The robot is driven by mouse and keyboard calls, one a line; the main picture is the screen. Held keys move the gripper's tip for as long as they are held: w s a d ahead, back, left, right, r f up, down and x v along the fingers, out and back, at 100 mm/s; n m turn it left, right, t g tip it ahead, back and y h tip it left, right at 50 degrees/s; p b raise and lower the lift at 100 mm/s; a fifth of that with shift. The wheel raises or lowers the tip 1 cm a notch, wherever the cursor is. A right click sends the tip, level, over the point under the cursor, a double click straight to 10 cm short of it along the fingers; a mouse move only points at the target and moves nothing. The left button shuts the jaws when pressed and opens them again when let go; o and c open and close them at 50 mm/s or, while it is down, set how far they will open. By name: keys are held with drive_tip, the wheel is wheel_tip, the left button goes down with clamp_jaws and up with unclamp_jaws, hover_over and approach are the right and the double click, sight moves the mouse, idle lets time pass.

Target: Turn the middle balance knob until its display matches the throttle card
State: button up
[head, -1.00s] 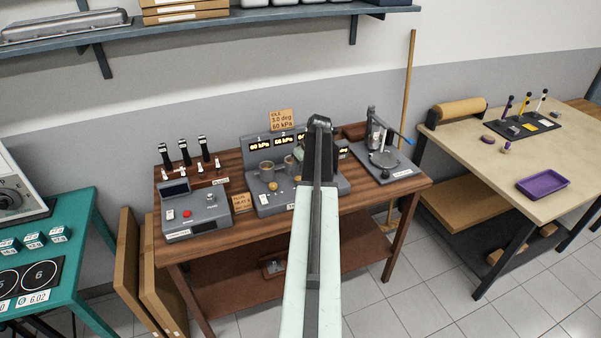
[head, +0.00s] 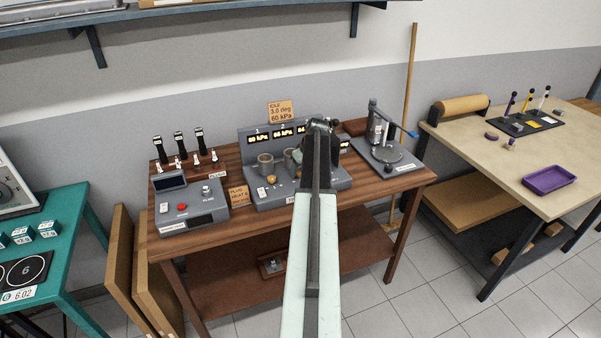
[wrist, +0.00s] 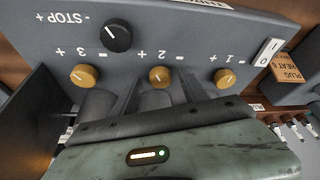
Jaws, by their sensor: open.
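The balance unit (head: 262,201) stands on the wooden bench, its displays in a row. The middle display (head: 283,133) looks like 66 kPa, though small; the left one looks like 60 kPa. The throttle card (head: 280,111) above reads IDLE, 3.0 deg, 60 kPa. In the wrist view, upside down, the middle balance knob (wrist: 161,77) is a brass knob with a white line, marked 2. My gripper (wrist: 160,88) is open, its dark fingers pointing towards the middle knob, one to each side. Contact cannot be told. In the head view my arm hides this knob.
Brass knobs 3 (wrist: 85,76) and 1 (wrist: 225,78) flank the middle one closely. A black STOP knob (wrist: 117,38) and a white rocker switch (wrist: 267,52) are near. A plug tester (head: 190,209) stands left on the bench, a stand with a round plate (head: 388,155) right.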

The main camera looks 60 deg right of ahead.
clamp_jaws()
drive_tip(key=shift+d+r, duration=0.1)
drive_tip(key=shift+d, duration=0.25)
drive_tip(key=shift+a, duration=0.25)
drive_tip(key=shift+a+m, duration=0.15)
drive_tip(key=shift+m, duration=0.25)
drive_tip(key=m+g+h, duration=0.1)
drive_tip(key=m, duration=0.2)
drive_tip(key=shift+a, duration=0.15)
drive_tip(key=m+g+h, duration=0.1)
drive_tip(key=m, duration=0.2)
drive_tip(key=shift+w+m, duration=0.15)
drive_tip(key=shift+m, duration=0.15)
drive_tip(key=m+g, duration=0.1)
drive_tip(key=m, duration=0.3)
drive_tip(key=shift+w+a+h, duration=0.1)
drive_tip(key=shift+h, duration=0.3)
drive_tip(key=shift+m+g, duration=0.3)
